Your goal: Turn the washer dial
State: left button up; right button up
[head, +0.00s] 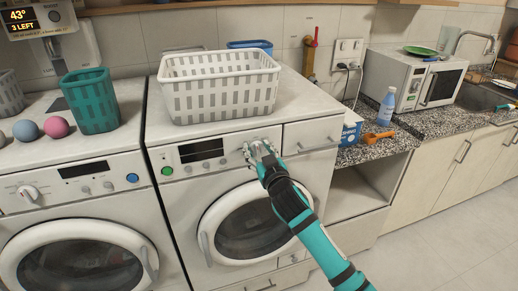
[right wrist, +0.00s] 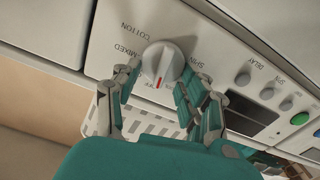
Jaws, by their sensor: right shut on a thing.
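The washer dial (right wrist: 162,64) is a round whitish knob with a raised grip and a red mark, on the panel of the right-hand machine (head: 185,232). In the right wrist view the red mark points toward the bottom of the picture. COTTON, MIXED and SPIN print shows around it; other labels are partly hidden. My right gripper (right wrist: 160,85) has its fingers on either side of the dial, shut on it. In the head view my right gripper (head: 260,155) covers the dial at the panel's right part. My left gripper is not in view.
A white basket (head: 220,84) stands on this machine. The left machine has its own dial (head: 28,193), a teal basket (head: 90,101) and balls (head: 56,127) on top. A blue bottle (head: 386,107) and orange object (head: 378,136) are on the right counter. The right floor is clear.

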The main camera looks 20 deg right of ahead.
jog(key=n, duration=0.1)
jog(key=n+p, duration=0.1)
jog(key=n, duration=0.3)
jog(key=shift+a+p, duration=0.25)
jog(key=shift+p, duration=0.15)
jog(key=n, duration=0.2)
jog(key=n+p, duration=0.1)
jog(key=n, duration=0.3)
jog(key=shift+a+f, duration=0.2)
jog(key=shift+f, duration=0.05)
jog(key=n, duration=0.1)
jog(key=n+p, duration=0.1)
jog(key=n, duration=0.3)
jog(key=shift+f+p, duration=0.3)
jog(key=shift+p, duration=0.1)
jog(key=n, duration=0.2)
jog(key=n+p, duration=0.1)
jog(key=n, duration=0.2)
jog(key=shift+f+n, duration=0.3)
jog(key=shift+n, duration=0.1)
jog(key=o, duration=1.1)
